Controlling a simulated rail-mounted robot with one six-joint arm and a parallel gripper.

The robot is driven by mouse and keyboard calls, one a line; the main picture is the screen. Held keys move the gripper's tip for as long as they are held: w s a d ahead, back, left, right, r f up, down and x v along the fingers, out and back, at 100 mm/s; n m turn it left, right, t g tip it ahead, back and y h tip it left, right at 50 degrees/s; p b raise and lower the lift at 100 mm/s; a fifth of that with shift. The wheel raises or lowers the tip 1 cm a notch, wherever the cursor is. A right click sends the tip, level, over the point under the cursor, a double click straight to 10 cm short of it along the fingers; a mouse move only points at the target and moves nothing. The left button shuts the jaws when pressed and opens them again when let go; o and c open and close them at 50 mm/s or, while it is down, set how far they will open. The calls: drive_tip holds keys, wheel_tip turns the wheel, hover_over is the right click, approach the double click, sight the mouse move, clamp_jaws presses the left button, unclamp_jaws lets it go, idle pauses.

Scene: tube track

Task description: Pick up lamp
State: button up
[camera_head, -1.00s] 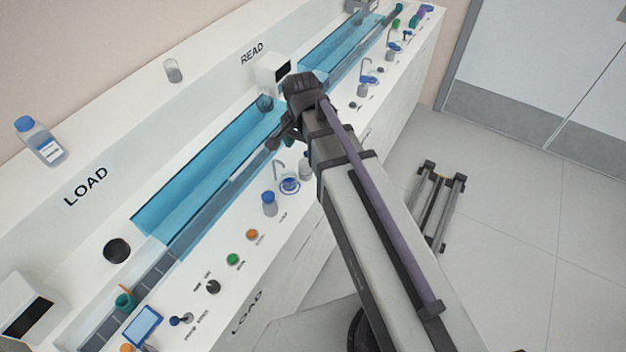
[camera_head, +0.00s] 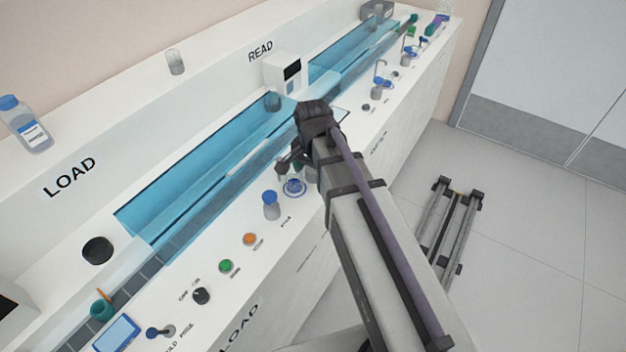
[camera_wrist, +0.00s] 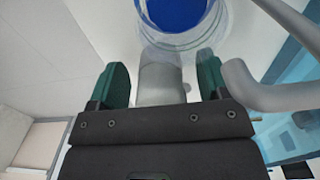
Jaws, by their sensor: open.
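No thing here is plainly a lamp. In the wrist view, a grey cylinder (camera_wrist: 161,80) stands between the two green fingertips of my gripper (camera_wrist: 160,72), with a gap visible at the sides. Just beyond it is a clear round dish with a blue centre (camera_wrist: 178,14). A bent grey tube (camera_wrist: 262,98) curves along the right. In the head view, my gripper (camera_head: 291,160) hangs low over the counter, beside the blue-centred dish (camera_head: 294,187). My wrist hides the cylinder there. My gripper is open and holds nothing.
A green button (camera_head: 226,266) and an orange button (camera_head: 250,239) lie nearer. The blue channel (camera_head: 190,180) runs behind my gripper, with a white reader box (camera_head: 283,72) beyond. Floor space lies right of the counter.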

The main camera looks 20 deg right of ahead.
drive_tip(key=shift+r, duration=0.1)
drive_tip(key=c, duration=1)
wheel_tip(320, 180, up, 10)
drive_tip(key=p, duration=1)
drive_tip(key=shift+r+p, duration=0.15)
drive_tip(key=shift+p, duration=0.2)
